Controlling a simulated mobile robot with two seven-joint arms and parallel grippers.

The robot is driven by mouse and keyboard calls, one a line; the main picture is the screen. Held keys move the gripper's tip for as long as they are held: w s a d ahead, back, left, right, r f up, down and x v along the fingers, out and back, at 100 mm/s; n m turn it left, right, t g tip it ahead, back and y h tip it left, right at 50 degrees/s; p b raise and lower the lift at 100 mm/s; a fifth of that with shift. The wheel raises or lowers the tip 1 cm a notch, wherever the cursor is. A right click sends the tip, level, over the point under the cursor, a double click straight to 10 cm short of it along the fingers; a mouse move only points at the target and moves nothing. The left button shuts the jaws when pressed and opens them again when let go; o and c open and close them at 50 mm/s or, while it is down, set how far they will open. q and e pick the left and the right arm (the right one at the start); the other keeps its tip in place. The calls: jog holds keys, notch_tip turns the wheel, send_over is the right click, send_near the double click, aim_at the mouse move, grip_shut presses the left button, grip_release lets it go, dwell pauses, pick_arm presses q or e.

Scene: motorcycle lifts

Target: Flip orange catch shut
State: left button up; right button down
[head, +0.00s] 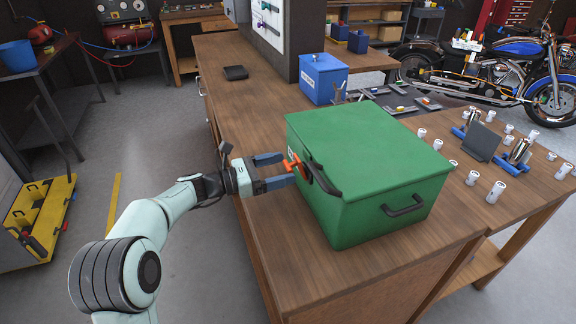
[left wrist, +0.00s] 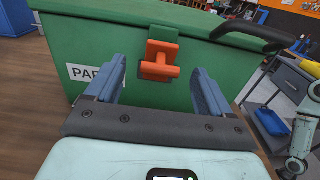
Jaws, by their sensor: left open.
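A green box (head: 375,165) with a lid and black handles stands on the wooden bench; its front also fills the left wrist view (left wrist: 110,45). An orange catch (head: 291,164) is on its front side. In the left wrist view the orange catch (left wrist: 159,60) sits near the lid edge, with a wide crosspiece low on it. My left gripper (head: 276,170) is open and points at the catch. Its two fingers (left wrist: 158,85) stand to the left and right of the catch, apart from it. Whether the catch is latched cannot be told. My right gripper is not in view.
A blue box (head: 323,77) stands behind the green one. Several white cylinders (head: 495,192) stand to the right. A black handle (left wrist: 250,32) juts out near the catch.

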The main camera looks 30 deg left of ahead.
aim_at(293, 163)
pick_arm(q)
jog(key=shift+x, duration=1.4)
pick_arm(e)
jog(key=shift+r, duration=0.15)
